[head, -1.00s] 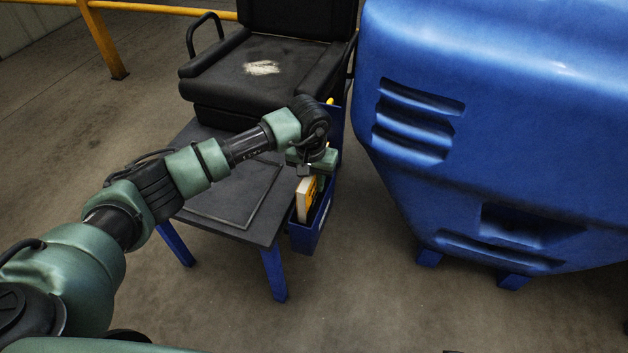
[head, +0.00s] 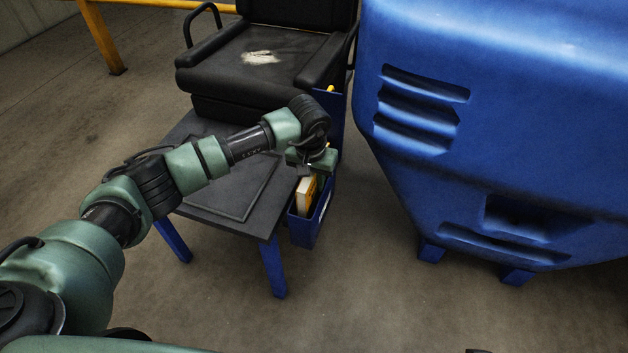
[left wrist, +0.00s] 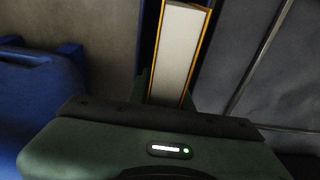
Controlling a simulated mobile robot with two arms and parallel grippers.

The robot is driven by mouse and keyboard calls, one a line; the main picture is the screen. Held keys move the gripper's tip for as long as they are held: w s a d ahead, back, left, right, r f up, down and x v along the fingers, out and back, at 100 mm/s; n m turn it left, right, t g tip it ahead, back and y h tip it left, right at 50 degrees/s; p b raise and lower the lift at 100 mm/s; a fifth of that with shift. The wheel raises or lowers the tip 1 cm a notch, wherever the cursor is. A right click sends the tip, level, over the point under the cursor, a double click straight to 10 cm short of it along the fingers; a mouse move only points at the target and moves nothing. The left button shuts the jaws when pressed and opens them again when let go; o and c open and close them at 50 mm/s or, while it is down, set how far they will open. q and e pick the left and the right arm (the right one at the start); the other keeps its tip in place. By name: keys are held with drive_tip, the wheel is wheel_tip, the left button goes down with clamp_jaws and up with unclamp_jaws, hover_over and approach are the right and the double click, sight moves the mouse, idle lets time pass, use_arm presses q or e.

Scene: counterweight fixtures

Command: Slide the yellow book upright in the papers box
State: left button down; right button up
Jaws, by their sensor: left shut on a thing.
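The yellow book (head: 306,194) stands nearly upright with its lower part inside the blue papers box (head: 303,232), at the right edge of the dark table. In the left wrist view the yellow book (left wrist: 180,50) shows its pale page edge between yellow covers. My left gripper (head: 312,168) is over the box and shut on the book. In the left wrist view the gripper (left wrist: 166,92) has a finger on each side of it. The book's bottom is hidden in the box. My right gripper is not in view.
The dark table (head: 215,205) with blue legs lies left of the box. A black seat (head: 265,65) stands behind it. A large blue casing (head: 480,130) is on the right, with open floor (head: 370,290) between.

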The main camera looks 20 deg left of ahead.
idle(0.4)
use_arm(q)
drive_tip(key=c, duration=1.2)
unclamp_jaws()
drive_tip(key=shift+r, duration=0.1)
drive_tip(key=shift+r, duration=0.3)
drive_tip(key=r, duration=0.3)
drive_tip(key=r+p, duration=0.1)
drive_tip(key=shift+s+r, duration=0.25)
drive_tip(key=shift+r, duration=0.05)
drive_tip(key=shift+s+r, duration=0.25)
drive_tip(key=shift+r, duration=0.95)
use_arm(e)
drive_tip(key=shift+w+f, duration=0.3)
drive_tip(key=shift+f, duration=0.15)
